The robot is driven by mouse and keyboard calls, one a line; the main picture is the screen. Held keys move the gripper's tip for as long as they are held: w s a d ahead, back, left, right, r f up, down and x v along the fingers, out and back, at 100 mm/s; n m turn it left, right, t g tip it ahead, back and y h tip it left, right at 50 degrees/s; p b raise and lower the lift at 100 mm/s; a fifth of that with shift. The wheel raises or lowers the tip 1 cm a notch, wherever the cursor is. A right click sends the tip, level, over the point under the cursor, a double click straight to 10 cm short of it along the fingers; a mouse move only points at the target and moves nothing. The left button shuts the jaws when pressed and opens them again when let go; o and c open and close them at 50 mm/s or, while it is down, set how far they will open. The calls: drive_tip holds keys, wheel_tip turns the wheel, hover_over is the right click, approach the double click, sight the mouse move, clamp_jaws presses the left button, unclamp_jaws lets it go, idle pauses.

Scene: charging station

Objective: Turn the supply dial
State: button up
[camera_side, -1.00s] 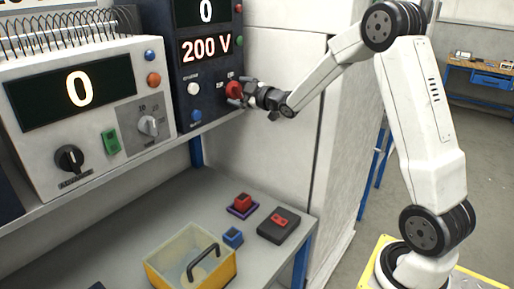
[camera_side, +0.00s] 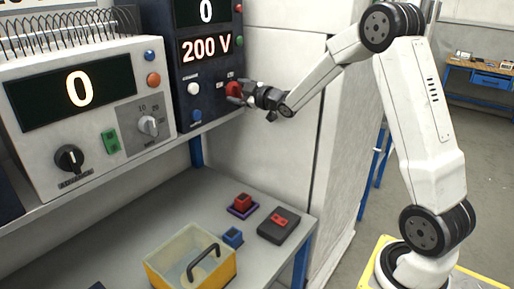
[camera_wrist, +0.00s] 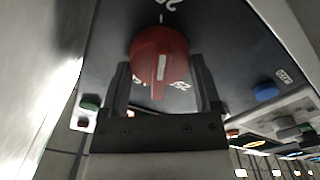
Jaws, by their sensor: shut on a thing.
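The red dial (camera_side: 232,88) sits on the front of the dark blue supply unit (camera_side: 207,72), below a display reading 200 V (camera_side: 206,48). In the wrist view the dial (camera_wrist: 160,58) carries a pale pointer line, with white scale marks around it, partly hidden. My gripper (camera_side: 240,92) is at the dial from the right, shut on it. In the wrist view one finger of my gripper (camera_wrist: 162,82) is on each side of the dial's lower part.
A white unit (camera_side: 95,160) with a large 0 display, a black knob (camera_side: 69,158) and a grey knob (camera_side: 148,125) stands to the left. Below are a yellow bin (camera_side: 190,262), small coloured blocks and a black box (camera_side: 279,224). A blue button (camera_wrist: 265,91) is near my fingers.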

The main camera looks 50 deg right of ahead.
drive_tip(key=shift+d+m, duration=0.1)
drive_tip(key=shift+m, duration=2.5)
drive_tip(key=o, duration=1.1)
drive_tip(key=shift+s, duration=3.95)
